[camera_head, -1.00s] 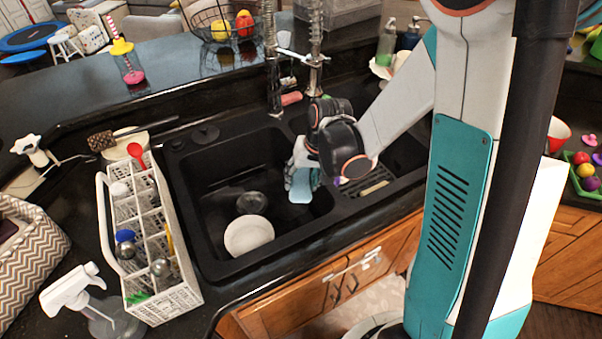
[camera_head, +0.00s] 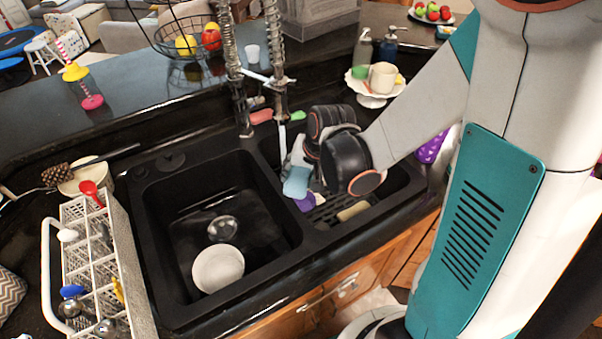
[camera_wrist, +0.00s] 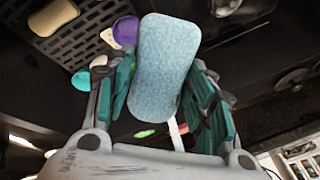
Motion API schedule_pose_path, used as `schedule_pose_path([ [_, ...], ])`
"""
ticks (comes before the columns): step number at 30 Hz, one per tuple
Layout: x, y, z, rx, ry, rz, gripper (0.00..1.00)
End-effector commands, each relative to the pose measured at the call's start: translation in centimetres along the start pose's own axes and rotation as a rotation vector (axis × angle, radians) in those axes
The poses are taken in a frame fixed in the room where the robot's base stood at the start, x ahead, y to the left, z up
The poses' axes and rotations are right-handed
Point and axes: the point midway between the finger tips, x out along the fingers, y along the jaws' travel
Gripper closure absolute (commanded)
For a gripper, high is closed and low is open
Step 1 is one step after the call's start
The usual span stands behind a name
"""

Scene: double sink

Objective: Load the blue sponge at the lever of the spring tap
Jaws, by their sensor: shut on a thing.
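The light blue sponge (camera_wrist: 163,66) is between the fingers of my gripper (camera_wrist: 168,95) in the wrist view, gripped near its lower part. In the head view the sponge (camera_head: 297,182) hangs below my gripper (camera_head: 293,168), over the right basin near the divider. The spring tap (camera_head: 279,62) stands behind the sink, with its coiled hose and metal arms to the back left of my gripper. I cannot clearly tell which part of the tap is its lever. The sponge is apart from the tap.
The left basin holds a white bowl (camera_head: 218,269). A purple thing (camera_head: 305,202) and a cream bar (camera_head: 353,211) lie in the right basin. A pink thing (camera_head: 261,116) lies behind the sink. A white rack (camera_head: 72,222) stands at left, and a cake stand with a mug (camera_head: 382,77) at the back right.

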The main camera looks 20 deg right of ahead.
Motion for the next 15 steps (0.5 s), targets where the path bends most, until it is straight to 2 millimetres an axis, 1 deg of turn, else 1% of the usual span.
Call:
schedule_pose_path([
  [15,2.6,-2.1,-3.3,-0.002,0.0,0.0,0.69],
])
